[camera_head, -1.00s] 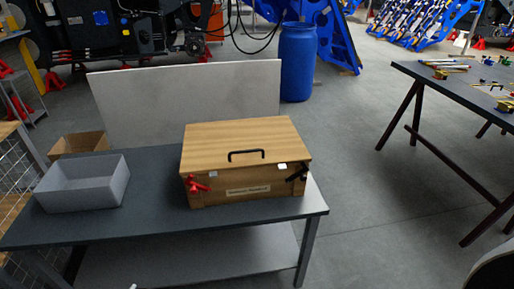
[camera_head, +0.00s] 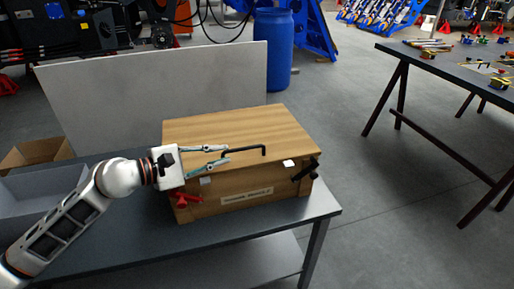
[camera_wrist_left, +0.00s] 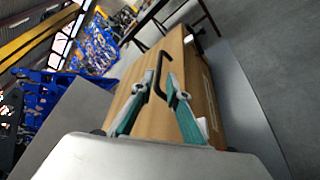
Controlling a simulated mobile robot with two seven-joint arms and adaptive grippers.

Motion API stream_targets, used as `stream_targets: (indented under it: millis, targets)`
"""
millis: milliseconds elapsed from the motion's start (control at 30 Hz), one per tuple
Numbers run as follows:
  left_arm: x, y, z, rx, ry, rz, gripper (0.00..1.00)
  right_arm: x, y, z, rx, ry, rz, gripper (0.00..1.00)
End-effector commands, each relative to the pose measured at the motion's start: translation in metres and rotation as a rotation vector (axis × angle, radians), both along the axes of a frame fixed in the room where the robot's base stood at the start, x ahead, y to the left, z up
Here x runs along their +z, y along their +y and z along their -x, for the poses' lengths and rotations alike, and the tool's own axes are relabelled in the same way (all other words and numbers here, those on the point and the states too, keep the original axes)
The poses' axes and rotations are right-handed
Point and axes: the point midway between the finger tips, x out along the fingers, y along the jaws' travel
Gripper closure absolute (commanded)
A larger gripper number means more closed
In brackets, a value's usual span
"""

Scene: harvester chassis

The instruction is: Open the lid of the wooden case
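The wooden case (camera_head: 215,128) stands on the grey table with its lid shut. A black bar handle (camera_head: 243,151) is on the lid near its front edge; it also shows in the left wrist view (camera_wrist_left: 157,72). My left gripper (camera_head: 227,156) is open, its two fingers pointing right toward the handle's left end. In the left wrist view the handle lies between and just beyond the fingertips (camera_wrist_left: 150,87); I cannot tell whether they touch it. My right gripper is not in view.
The table (camera_head: 265,222) has bare top around the case. A grey bin (camera_head: 40,192) is at the left, partly behind my left arm. A light panel (camera_head: 150,95) stands behind the table. A second table (camera_head: 440,75) with tools is at the right.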

Motion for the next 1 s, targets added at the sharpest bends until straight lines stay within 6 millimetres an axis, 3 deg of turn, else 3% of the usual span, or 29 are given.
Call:
stream_targets:
  millis: [167, 633, 1000]
  targets:
    - [-0.001, -0.003, -0.008, 0.0, -0.025, -0.033, 0.85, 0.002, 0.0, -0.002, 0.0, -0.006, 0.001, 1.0]
    - [-0.015, -0.053, -0.045, 0.001, -0.023, -0.028, 0.85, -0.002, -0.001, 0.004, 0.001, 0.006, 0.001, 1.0]
    - [-0.017, -0.058, -0.049, 0.001, -0.023, -0.03, 0.85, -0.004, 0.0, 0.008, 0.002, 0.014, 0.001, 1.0]
